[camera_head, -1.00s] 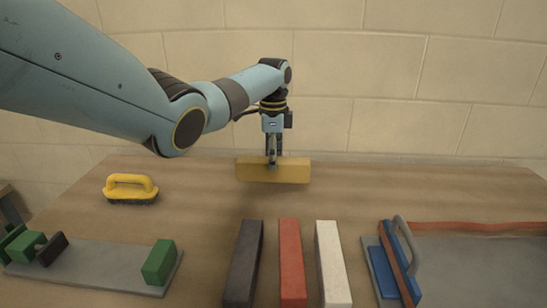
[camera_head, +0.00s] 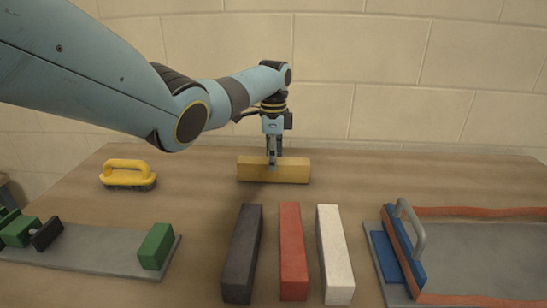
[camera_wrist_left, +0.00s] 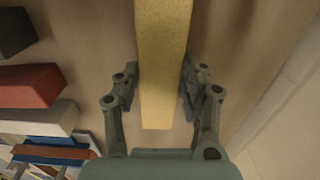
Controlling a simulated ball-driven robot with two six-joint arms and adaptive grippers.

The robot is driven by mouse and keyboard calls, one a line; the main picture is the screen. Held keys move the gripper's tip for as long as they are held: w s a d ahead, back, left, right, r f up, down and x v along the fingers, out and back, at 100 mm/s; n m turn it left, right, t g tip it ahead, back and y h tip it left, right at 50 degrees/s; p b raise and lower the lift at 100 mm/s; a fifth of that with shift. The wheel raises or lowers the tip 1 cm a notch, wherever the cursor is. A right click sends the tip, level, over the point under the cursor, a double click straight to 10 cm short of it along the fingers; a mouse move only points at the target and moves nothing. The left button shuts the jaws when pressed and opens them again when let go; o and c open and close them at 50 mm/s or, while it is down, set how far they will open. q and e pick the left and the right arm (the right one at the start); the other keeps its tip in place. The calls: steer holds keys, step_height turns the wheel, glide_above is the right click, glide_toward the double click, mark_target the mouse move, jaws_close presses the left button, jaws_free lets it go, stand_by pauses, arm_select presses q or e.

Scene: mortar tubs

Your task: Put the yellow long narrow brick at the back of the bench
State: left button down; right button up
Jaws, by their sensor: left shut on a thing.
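The yellow long narrow brick (camera_head: 290,171) lies crosswise at the back of the bench (camera_head: 190,208), near the wall. My left gripper (camera_head: 272,161) reaches down over it and is shut on it left of its middle. In the left wrist view the brick (camera_wrist_left: 163,60) runs between the two fingers of the gripper (camera_wrist_left: 162,92). I cannot tell for sure whether the brick touches the bench. My right gripper is not in view.
Black (camera_head: 242,255), red (camera_head: 292,252) and white (camera_head: 334,255) bricks stand in front. A yellow-handled brush (camera_head: 128,175) is at left, above a grey board (camera_head: 100,256) with green blocks. A blue float (camera_head: 388,258) and grey tray (camera_head: 480,250) are at right.

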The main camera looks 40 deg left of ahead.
arm_select(q)
steer(key=shift+f, duration=0.25)
steer(key=c, duration=0.7)
jaws_free()
steer(key=shift+o, duration=0.3)
steer(key=shift+f, duration=0.15)
step_height(320, 180, up, 12)
